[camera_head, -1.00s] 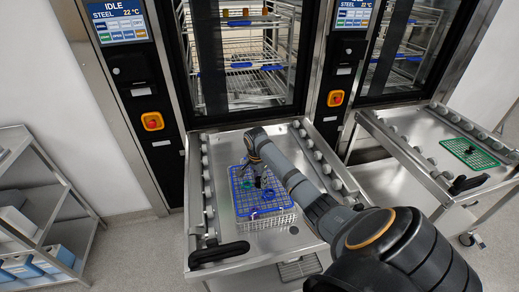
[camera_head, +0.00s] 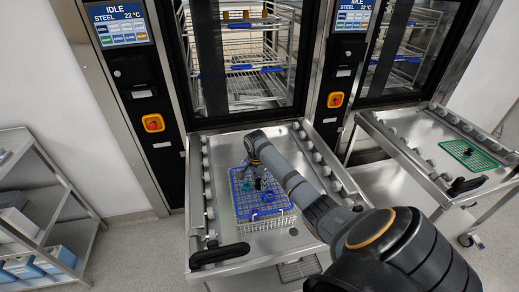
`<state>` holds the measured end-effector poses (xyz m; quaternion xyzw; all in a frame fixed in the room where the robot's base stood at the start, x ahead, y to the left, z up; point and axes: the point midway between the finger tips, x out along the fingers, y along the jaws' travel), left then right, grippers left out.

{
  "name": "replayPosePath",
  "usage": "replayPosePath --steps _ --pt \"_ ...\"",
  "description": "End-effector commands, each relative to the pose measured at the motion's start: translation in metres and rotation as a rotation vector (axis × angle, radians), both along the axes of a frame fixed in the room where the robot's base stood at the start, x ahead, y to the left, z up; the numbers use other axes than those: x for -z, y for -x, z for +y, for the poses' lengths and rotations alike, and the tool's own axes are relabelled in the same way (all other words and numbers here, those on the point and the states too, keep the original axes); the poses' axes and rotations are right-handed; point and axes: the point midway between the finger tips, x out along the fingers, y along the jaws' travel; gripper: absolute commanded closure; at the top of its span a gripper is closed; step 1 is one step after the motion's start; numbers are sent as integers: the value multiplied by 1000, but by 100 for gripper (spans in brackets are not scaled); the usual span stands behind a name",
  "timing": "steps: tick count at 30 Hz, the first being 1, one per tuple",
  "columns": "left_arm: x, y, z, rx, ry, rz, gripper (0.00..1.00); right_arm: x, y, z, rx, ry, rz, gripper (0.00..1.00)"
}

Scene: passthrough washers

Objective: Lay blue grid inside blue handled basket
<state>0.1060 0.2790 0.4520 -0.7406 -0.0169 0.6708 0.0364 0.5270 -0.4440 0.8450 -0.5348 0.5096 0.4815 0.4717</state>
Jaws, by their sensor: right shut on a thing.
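The blue grid (camera_head: 243,208) lies flat at the top of the wire basket (camera_head: 274,221), which stands on the steel trolley in front of the left washer. Whether the grid rests fully inside the rim is too small to tell. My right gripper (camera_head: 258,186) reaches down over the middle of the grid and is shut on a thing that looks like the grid. The fingertips are small and dark against the grid. Small teal and blue round parts show at the grid. My left gripper is not in view.
The steel trolley (camera_head: 225,262) has rollers along both sides and a black handle (camera_head: 219,254) at its front left. A second trolley at right carries a green grid (camera_head: 469,154). A grey shelf (camera_head: 45,215) stands at left. Both washers show idle screens.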

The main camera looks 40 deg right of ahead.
Motion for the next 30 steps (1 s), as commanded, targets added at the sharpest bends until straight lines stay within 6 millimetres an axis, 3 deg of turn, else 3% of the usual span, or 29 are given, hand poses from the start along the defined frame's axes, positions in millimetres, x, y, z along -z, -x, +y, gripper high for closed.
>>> replayPosePath --steps 30 --pt "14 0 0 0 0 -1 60 35 0 0 0 0 0 100"
